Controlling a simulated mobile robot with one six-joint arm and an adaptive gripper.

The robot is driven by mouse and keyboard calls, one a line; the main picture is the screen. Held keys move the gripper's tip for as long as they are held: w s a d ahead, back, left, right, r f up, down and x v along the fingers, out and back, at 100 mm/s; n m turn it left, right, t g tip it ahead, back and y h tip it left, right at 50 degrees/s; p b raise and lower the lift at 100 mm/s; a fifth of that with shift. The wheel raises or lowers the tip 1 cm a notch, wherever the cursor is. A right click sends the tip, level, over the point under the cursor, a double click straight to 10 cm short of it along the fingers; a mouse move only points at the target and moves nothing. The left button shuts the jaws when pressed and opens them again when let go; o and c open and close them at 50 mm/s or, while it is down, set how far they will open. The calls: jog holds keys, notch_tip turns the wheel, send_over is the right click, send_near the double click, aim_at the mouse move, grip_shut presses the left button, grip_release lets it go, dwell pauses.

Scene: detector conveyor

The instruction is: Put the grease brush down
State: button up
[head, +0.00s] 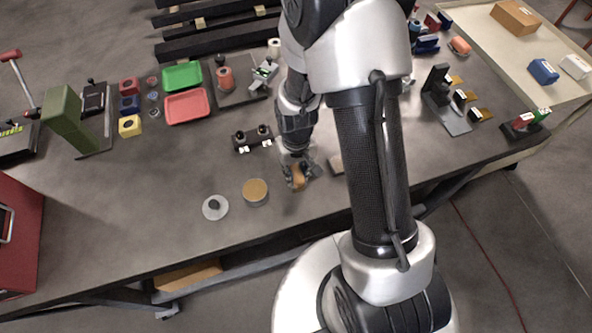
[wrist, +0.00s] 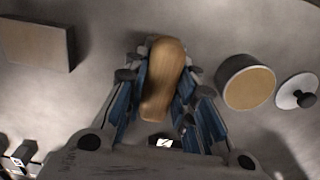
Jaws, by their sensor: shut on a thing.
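The grease brush (head: 298,179) shows as a tan wooden piece at my gripper, near the front edge of the grey workbench (head: 150,215). In the wrist view the brush's rounded wooden handle (wrist: 160,85) lies between the two blue-padded fingers. My gripper (head: 299,172) is shut on it, with the fingers on either side in the wrist view (wrist: 163,72). The bristles cannot be made out. I cannot tell whether the brush touches the bench. A round tin with a tan top (head: 255,191) stands just left of my gripper; it also shows in the wrist view (wrist: 247,84).
A pale disc lid with a dark knob (head: 215,208) lies left of the tin. A tan-faced block (wrist: 36,45) is on the gripper's other side. A black two-knobbed fixture (head: 252,139) and red (head: 188,106) and green trays (head: 182,76) stand farther back. Front-left bench is clear.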

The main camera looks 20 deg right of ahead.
jog(key=o, duration=0.9)
jog(key=shift+f, duration=0.1)
jog(key=shift+o, duration=0.2)
jog(key=s+r+t+p, duration=0.2)
jog(key=s+r+p, duration=0.15)
jog(key=r, duration=2.15)
jog(key=s+r+t, duration=0.2)
jog(key=s+r, duration=0.6)
jog(key=s, duration=0.3)
jog(key=shift+s+r+t+b, duration=0.2)
jog(key=shift+s+t+b, duration=0.1)
jog(key=shift+b, duration=0.05)
